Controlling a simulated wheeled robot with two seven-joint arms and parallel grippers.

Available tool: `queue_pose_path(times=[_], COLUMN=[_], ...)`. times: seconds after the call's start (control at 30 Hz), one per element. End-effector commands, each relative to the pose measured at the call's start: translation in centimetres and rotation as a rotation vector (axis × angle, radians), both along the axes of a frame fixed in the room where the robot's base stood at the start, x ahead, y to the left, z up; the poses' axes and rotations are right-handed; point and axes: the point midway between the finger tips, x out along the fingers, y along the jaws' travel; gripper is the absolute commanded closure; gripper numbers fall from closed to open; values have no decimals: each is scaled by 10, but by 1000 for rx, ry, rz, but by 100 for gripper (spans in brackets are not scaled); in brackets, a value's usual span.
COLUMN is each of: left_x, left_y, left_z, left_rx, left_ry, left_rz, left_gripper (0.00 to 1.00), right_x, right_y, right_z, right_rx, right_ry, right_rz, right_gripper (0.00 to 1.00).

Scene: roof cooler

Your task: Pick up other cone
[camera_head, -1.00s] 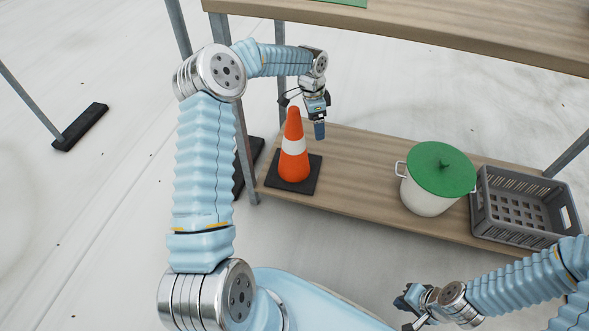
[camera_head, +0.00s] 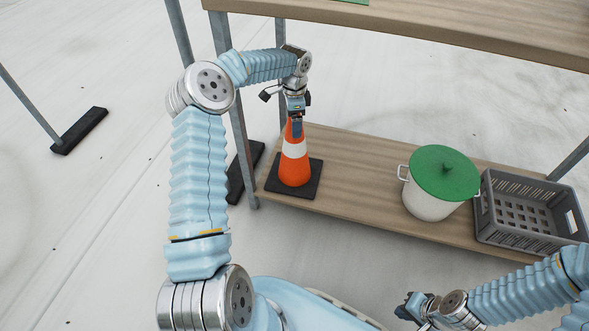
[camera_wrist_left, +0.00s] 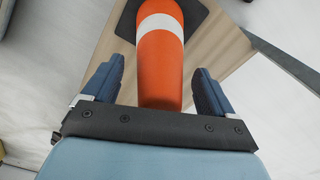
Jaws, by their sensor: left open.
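An orange cone (camera_head: 294,167) with a white band and a dark square base stands upright at the left end of the lower wooden shelf (camera_head: 360,194). My left gripper (camera_head: 296,128) is at the cone's top, pointing down. In the left wrist view the cone (camera_wrist_left: 160,62) lies between the two blue fingers of the open left gripper (camera_wrist_left: 156,90), with gaps on both sides. The cone's tip is hidden by the gripper in the head view. My right gripper (camera_head: 406,305) is low at the bottom right, away from the shelf; its finger opening is unclear.
A white pot with a green lid (camera_head: 444,174) stands on the shelf, right of the cone. A grey crate (camera_head: 530,208) is at its right end. A wooden upper board (camera_head: 430,27) overhangs behind. A metal post (camera_head: 240,140) rises just left of the cone.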

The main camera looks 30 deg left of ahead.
Motion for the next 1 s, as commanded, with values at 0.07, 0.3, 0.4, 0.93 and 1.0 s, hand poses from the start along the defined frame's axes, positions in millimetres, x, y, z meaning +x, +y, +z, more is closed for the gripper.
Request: queue_pose_path(times=[0.07,0.3,0.4,0.93,1.0], left_x=[0,0,0,0,0], left_y=[0,0,0,0,0], left_z=[0,0,0,2,2], left_rx=[0,0,1,0,0], left_ry=[0,0,1,-1,-1], left_rz=[0,0,0,0,0], left_gripper=[23,60,75,100,100], right_x=[0,0,0,0,0], right_y=[0,0,0,0,0], right_z=[0,0,0,0,0], right_rx=[0,0,0,0,0], right_ry=[0,0,0,0,0], right_rz=[0,0,0,0,0], right_gripper=[100,100,100,100,100])
